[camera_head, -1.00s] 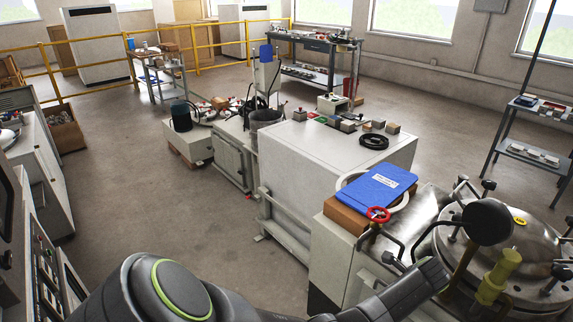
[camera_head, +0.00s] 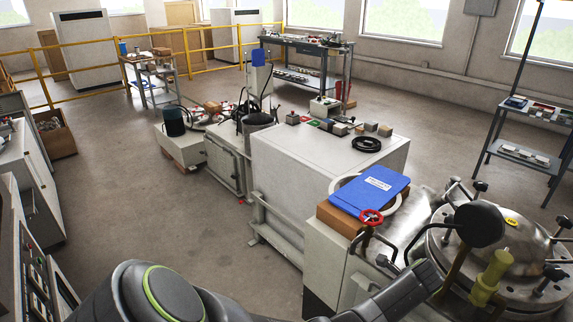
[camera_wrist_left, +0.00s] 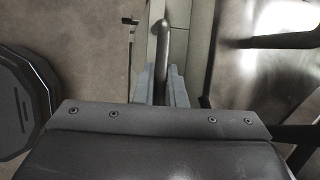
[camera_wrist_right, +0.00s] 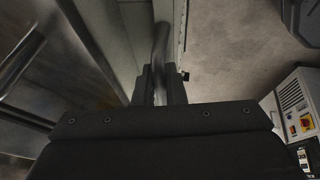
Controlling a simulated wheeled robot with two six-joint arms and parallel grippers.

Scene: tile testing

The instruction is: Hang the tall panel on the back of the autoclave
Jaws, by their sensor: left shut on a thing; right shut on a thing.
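My left gripper (camera_wrist_left: 161,84) is shut on a dark round bar, seemingly a handle (camera_wrist_left: 164,45) of the tall panel, in the left wrist view. My right gripper (camera_wrist_right: 160,84) is shut on a similar bar (camera_wrist_right: 161,45) in the right wrist view. Pale narrow strips beside the bars seem to be the panel (camera_wrist_right: 136,35); its full shape is hidden. In the head view neither gripper nor the panel can be made out. A steel vessel with a clamped round lid (camera_head: 515,265), apparently the autoclave, stands at the lower right. Its back cannot be told.
Left machines (camera_head: 35,180) bound an open floor strip (camera_head: 130,205). A shelf rack (camera_head: 525,155) stands at right.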

